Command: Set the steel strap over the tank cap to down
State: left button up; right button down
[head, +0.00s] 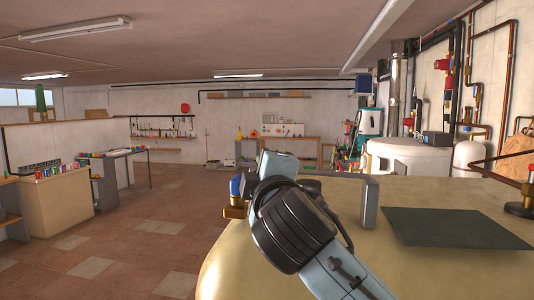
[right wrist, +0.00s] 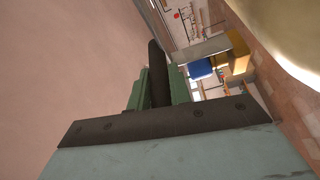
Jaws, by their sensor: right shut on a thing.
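The steel strap (head: 369,205) shows as a grey upright leg on the tank top, with a thin bar running left from its upper end. That bar passes behind my right arm, so its far part is hidden in the head view. The blue cap (head: 236,186) on a brass fitting is left of my arm; the cap also shows in the right wrist view (right wrist: 200,69). My right gripper (right wrist: 158,84) has green jaws shut on a dark bar (right wrist: 157,70), seemingly part of the strap. In the head view its fingertips are hidden. My left gripper is not in view.
The beige tank (head: 430,270) fills the lower right, with a dark flat plate (head: 455,228) on top. A brass fitting with a dark knob (head: 527,198) stands at the right edge. A white vessel (head: 420,158) and pipes are behind. The tiled floor (head: 140,240) at left is clear.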

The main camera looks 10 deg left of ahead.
jog(key=shift+f+n, duration=0.3)
jog(key=shift+f, duration=0.15)
jog(key=shift+f, duration=0.1)
jog(key=c, duration=1.3)
grip_release()
jog(key=shift+a, duration=0.1)
jog(key=r+b+v, duration=0.1)
jog(key=b+v, duration=0.2)
jog(key=v, duration=1)
jog(key=shift+f, duration=0.3)
jog(key=shift+s, duration=0.15)
